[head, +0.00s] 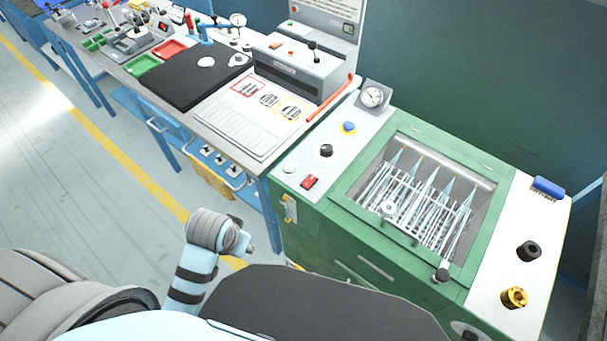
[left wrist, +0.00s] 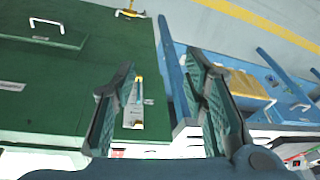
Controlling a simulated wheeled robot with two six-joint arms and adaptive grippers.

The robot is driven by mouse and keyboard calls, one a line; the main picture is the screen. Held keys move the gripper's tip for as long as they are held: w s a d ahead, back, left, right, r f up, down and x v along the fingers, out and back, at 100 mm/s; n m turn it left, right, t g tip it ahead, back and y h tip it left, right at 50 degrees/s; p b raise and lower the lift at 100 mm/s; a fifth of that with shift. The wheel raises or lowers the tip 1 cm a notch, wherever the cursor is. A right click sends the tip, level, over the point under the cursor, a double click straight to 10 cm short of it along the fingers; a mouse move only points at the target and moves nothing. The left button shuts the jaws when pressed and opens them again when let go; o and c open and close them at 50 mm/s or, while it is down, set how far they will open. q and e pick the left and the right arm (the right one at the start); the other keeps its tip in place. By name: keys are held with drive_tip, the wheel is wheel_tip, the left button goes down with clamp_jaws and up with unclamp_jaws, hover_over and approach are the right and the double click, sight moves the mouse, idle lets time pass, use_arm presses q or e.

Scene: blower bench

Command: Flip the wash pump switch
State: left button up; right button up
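A small red rocker switch (head: 310,181) sits on the pale top panel at the left of the green wash cabinet (head: 318,232). I cannot read its label, nor tell which way it is tipped. A black knob (head: 326,151) and a blue button (head: 349,127) lie behind it. In the left wrist view my left gripper (left wrist: 160,65) is open and empty, its fingers wide apart in front of the cabinet's green side. A yellow-handled latch (left wrist: 134,100) shows between the fingers, apart from them. In the head view my left arm is low at left, fingers not clear. My right gripper is out of view.
The cabinet's sunken basin (head: 420,200) holds a rack. A gauge (head: 372,96) stands behind the panel. The blue-legged bench (head: 180,110) adjoins at left, with a red-orange rod (head: 331,98) near its edge. Open floor (head: 60,170) lies left of the bench.

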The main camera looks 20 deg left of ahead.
use_arm(q)
drive_tip(key=w+d, duration=0.2)
drive_tip(key=w, duration=0.5)
drive_tip(key=m+g, duration=0.3)
drive_tip(key=m, duration=0.1)
approach(307, 183)
drive_tip(key=shift+h, duration=0.4)
drive_tip(key=f+b, duration=0.1)
drive_tip(key=f, duration=0.1)
drive_tip(key=f+b, duration=0.1)
drive_tip(key=f, duration=0.2)
drive_tip(key=f+b, duration=0.2)
drive_tip(key=shift+s+a+f, duration=0.15)
drive_tip(key=shift+a+f, duration=0.15)
drive_tip(key=shift+f, duration=0.05)
